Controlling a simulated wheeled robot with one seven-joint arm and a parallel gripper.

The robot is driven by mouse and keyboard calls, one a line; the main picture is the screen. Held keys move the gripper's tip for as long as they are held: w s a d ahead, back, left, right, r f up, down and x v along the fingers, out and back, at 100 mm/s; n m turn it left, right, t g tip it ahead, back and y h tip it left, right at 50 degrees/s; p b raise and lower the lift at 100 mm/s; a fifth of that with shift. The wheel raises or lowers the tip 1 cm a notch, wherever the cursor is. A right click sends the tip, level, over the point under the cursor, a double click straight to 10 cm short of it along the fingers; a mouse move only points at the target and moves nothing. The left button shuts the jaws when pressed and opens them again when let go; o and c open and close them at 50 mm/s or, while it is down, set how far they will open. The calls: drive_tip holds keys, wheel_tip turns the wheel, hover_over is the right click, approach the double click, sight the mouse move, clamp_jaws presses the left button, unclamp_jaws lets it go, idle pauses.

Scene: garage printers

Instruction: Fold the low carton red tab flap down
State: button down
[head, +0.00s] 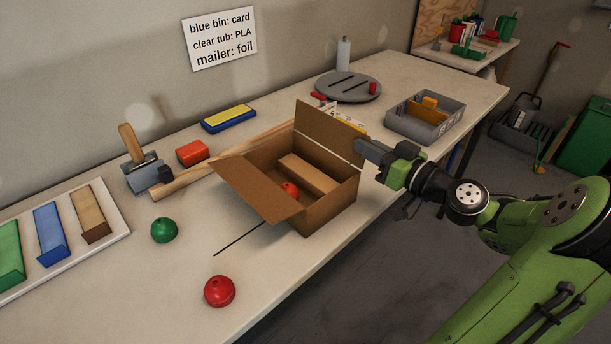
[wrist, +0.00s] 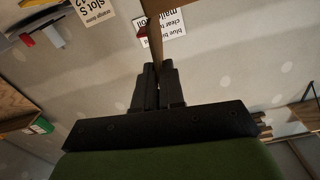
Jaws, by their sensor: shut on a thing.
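The low brown carton (head: 325,215) stands open near the table's front edge. Its back flap (head: 328,132) stands raised; its left flap (head: 258,188) leans outward. My gripper (head: 360,150) is at the right edge of the raised flap. In the wrist view, my fingers (wrist: 158,88) are closed on a thin brown cardboard edge (wrist: 167,35), which looks like this flap. A small red piece shows above the flap (head: 318,96) and beside the board in the wrist view (wrist: 143,31); I cannot tell if it is the flap's tab.
A wooden block (head: 308,174) and red ball (head: 290,189) lie inside the carton. A grey divided bin (head: 425,122) stands to its right, a grey round plate (head: 347,87) behind.

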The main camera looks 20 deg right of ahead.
drive_tip(key=a+n, duration=0.1)
drive_tip(key=n, duration=0.1)
drive_tip(key=a+n, duration=0.1)
drive_tip(key=n, duration=0.1)
drive_tip(key=shift+s+f, duration=0.1)
drive_tip(key=shift+s, duration=0.25)
drive_tip(key=n, duration=0.1)
drive_tip(key=a+n, duration=0.1)
drive_tip(key=n, duration=0.1)
drive_tip(key=f+n, duration=0.1)
drive_tip(key=shift+s+a+n, duration=0.3)
drive_tip(key=shift+a+n, duration=0.1)
drive_tip(key=c, duration=1.6)
unclamp_jaws()
drive_tip(key=shift+o, duration=0.2)
